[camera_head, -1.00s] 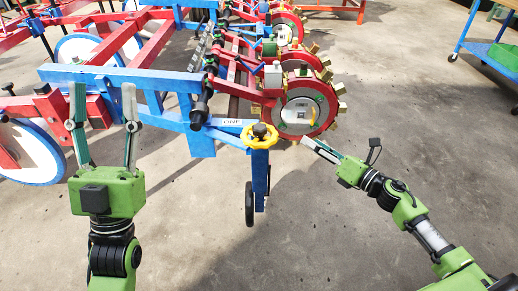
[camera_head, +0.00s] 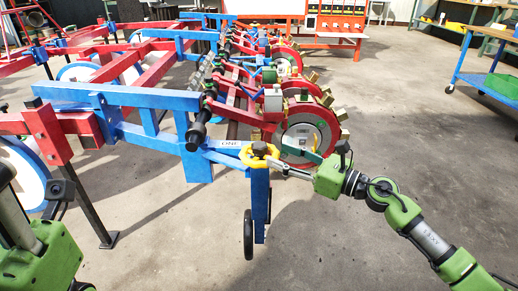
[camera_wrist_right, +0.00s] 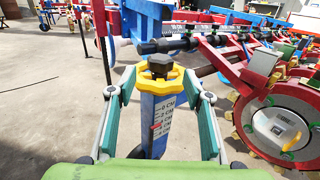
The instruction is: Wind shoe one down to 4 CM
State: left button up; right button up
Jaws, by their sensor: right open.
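Shoe one's yellow handwheel (camera_head: 259,154), with a dark hub, tops an upright blue post (camera_head: 260,195) beside the "ONE" label (camera_head: 230,145). A small black wheel (camera_head: 248,235) hangs below. My right gripper (camera_head: 283,157) is open at the handwheel. In the right wrist view its fingers (camera_wrist_right: 160,78) stand either side of the yellow wheel (camera_wrist_right: 160,80) and post; contact is unclear. A white centimetre scale (camera_wrist_right: 163,118) starts at 0 CM near the top, with a small red mark (camera_wrist_right: 157,132) low on it. My left gripper (camera_head: 40,262) is cut off at lower left.
A red-rimmed disc (camera_head: 303,138) stands just behind the handwheel. The blue beam (camera_head: 130,95) and red frame reach left. A blue trolley (camera_head: 488,82) is at the right. The floor in front is clear.

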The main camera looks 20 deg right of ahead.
aim_at(266, 149)
jog(key=b+x, duration=0.1)
jog(key=x, duration=0.7)
jog(key=c, duration=1.1)
